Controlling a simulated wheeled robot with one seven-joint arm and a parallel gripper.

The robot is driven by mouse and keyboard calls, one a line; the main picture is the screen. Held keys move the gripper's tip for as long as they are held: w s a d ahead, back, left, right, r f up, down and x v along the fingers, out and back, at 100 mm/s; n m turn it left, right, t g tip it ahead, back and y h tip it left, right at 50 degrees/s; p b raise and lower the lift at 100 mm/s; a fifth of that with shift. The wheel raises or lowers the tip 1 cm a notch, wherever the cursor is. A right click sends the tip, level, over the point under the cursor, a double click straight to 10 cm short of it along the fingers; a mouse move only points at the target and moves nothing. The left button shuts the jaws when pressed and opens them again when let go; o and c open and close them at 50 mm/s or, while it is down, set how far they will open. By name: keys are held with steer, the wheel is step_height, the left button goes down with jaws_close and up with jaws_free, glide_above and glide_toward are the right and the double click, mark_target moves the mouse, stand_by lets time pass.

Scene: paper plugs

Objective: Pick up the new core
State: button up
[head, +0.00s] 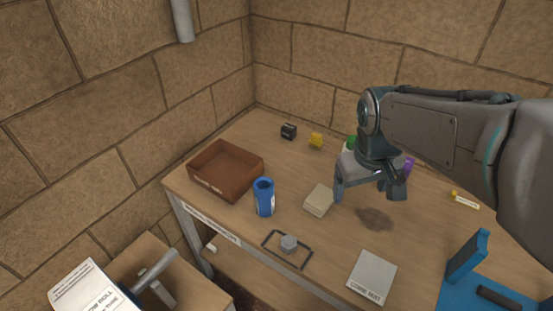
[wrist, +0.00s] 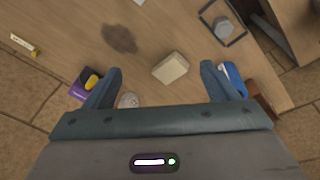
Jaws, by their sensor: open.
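My gripper (head: 368,192) hangs over the bench, its two fingers apart and nothing held between them. In the wrist view my gripper (wrist: 161,70) is also open, with a beige block (wrist: 170,68) below and between the fingertips. In the head view the beige block (head: 318,201) lies on the bench left of the fingers. A blue upright cylinder with an open top (head: 264,197) stands left of it. A short grey cylinder (head: 289,243) stands within a dark wire frame. No label marks any of these as the new core, so I cannot tell which it is.
A brown open tray (head: 226,171) stands at the bench's left. A grey labelled mat (head: 372,277) lies near the front, and a blue stand (head: 467,256) at the right. A black cube (head: 289,131) and yellow item (head: 316,141) sit at the back. A dark stain marks the bench.

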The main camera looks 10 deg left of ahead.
steer(key=w+a+n+p, duration=0.1)
steer(key=w+a+n, duration=0.4)
steer(key=a, duration=0.5)
steer(key=n+g+p, duration=0.2)
steer(key=n, duration=0.2)
glide_toward(265, 179)
steer(key=s, duration=0.3)
steer(key=f, duration=0.5)
steer(key=d+f, duration=0.1)
steer(key=f, duration=0.1)
steer(key=shift+w+f+p, duration=0.15)
steer(key=shift+w+p, duration=0.1)
steer(key=shift+p, duration=0.15)
steer(key=shift+w+a+f+p, duration=0.1)
steer(key=shift+f+p, duration=0.3)
steer(key=shift+f, duration=0.85)
steer(key=shift+w+a+f+p, duration=0.15)
steer(key=shift+f+p, duration=0.2)
steer(key=shift+f, duration=0.95)
steer(key=c, duration=1.1)
